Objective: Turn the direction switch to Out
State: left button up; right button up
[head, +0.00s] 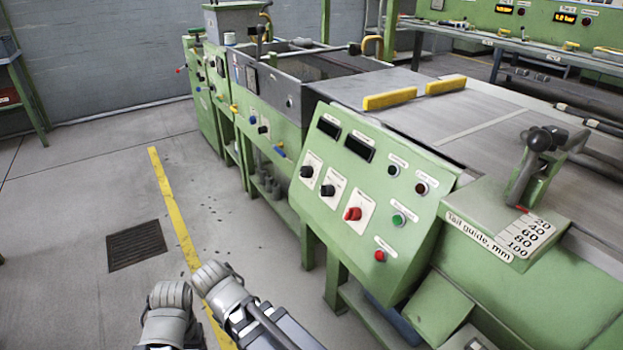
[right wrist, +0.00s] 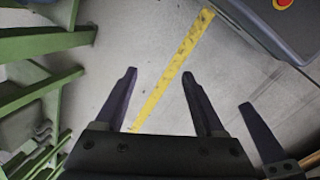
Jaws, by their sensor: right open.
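The sloped green control panel (head: 375,185) stands right of centre in the head view. It carries a left black knob (head: 306,171), a second black knob (head: 327,190) and a red knob (head: 352,213), each on a white plate. The small labels are too blurred to tell which is the direction switch or how it is set. My right gripper (right wrist: 159,73) is open and empty in its wrist view, above the floor and away from the panel. One dark finger at the right of that view may belong to my left gripper (right wrist: 262,132); its opening cannot be judged.
The panel also has a green button (head: 398,220), a lower red button (head: 380,256) and dark displays. A tail guide lever (head: 538,140) stands to its right. Open floor with a yellow line (head: 172,205) and a drain grate (head: 136,245) lies left of the machine.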

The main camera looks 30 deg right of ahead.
jog(key=w+d+r+n+t+h+p, duration=0.1)
jog(key=w+d+r+n+h+p, duration=0.4)
jog(key=w+d+r+n, duration=0.4)
jog(key=n+h+p, duration=0.5)
jog(key=n+h, duration=0.1)
send_near(321, 192)
jog(key=d, duration=0.2)
jog(key=shift+t, duration=0.3)
jog(key=b+x, duration=0.1)
jog(key=x, duration=0.2)
jog(key=b+x, duration=0.2)
jog(key=x, duration=0.2)
jog(key=shift+d+f, duration=0.15)
jog(key=shift+f, duration=0.4)
jog(key=shift+d+f, duration=0.1)
jog(key=shift+d, duration=0.25)
grip_shut()
